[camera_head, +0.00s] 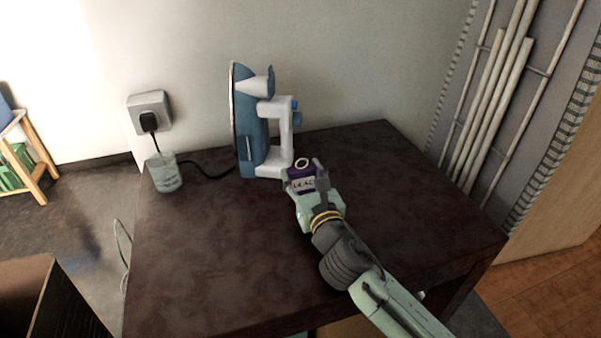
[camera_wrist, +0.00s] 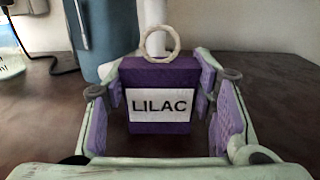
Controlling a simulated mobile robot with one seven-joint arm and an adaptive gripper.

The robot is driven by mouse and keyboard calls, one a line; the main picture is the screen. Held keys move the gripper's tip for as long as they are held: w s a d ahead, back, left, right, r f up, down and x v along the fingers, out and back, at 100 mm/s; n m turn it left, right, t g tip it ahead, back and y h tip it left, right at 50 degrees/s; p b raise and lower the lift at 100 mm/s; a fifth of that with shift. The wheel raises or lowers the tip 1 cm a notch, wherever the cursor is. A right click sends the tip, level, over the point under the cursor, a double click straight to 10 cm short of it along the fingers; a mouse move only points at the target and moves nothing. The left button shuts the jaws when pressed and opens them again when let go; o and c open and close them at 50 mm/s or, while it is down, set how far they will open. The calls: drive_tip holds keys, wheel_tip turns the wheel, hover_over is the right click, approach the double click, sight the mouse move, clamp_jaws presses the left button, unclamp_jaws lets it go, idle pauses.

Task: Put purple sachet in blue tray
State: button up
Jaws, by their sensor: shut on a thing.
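The purple sachet (camera_head: 302,184) has a white LILAC label and a pale ring on top. It stands upright between the fingers of my gripper (camera_head: 306,178), which is shut on it, near the middle of the dark table. In the wrist view the sachet (camera_wrist: 160,82) fills the space between the two purple-padded fingers of my gripper (camera_wrist: 162,90). I cannot tell whether its base touches the tabletop. No blue tray shows in either view.
A blue and white iron (camera_head: 258,130) stands upright just behind the sachet. A glass (camera_head: 166,172) and a black cord (camera_head: 205,172) are at the table's left back. A wall socket (camera_head: 150,112) is above. The dark tabletop (camera_head: 215,260) is clear in front and right.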

drive_tip(key=shift+s+r, duration=0.1)
drive_tip(key=shift+s, duration=0.05)
drive_tip(key=o, duration=1.1)
